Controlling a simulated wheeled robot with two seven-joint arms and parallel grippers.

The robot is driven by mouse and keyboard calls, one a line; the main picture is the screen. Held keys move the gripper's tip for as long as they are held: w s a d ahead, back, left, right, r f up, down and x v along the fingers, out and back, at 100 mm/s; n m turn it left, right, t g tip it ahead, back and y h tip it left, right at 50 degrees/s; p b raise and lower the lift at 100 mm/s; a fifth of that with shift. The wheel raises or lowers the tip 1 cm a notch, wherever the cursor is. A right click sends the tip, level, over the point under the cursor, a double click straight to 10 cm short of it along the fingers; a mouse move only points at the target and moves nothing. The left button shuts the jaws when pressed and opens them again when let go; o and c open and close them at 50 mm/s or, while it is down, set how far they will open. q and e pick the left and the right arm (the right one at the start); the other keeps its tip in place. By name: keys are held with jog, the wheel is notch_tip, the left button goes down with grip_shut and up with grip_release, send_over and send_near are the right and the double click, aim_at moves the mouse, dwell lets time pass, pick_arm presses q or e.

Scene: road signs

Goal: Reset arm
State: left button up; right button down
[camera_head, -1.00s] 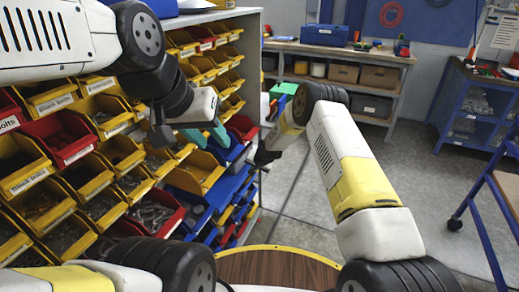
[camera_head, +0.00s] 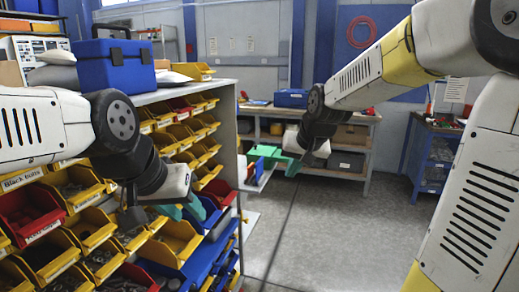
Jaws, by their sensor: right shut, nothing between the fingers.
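My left gripper (camera_head: 184,210) is in front of the shelf of bins on the left, its two teal fingers apart and nothing seen between them. It is close to the yellow and blue bins, but I cannot tell if it touches any. My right gripper (camera_head: 289,163) is raised in the middle of the view, right of the shelf's end. Its teal fingers are shut with nothing seen in them. My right arm bends up and across the right side.
The shelf (camera_head: 228,118) holds many yellow, red and blue bins. A blue case (camera_head: 115,66) stands on top. A workbench (camera_head: 357,115) stands at the back, with a blue cart (camera_head: 433,152) at right. Grey floor (camera_head: 310,235) is open between.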

jog(key=s+d, duration=0.2)
jog(key=s, duration=0.8)
jog(key=s+d+r, duration=0.1)
jog(key=s+d, duration=0.2)
jog(key=s, duration=0.8)
jog(key=shift+s+r+n, duration=0.15)
jog(key=shift+s+n, duration=0.1)
jog(key=shift+n, duration=0.15)
jog(key=shift+d, duration=0.1)
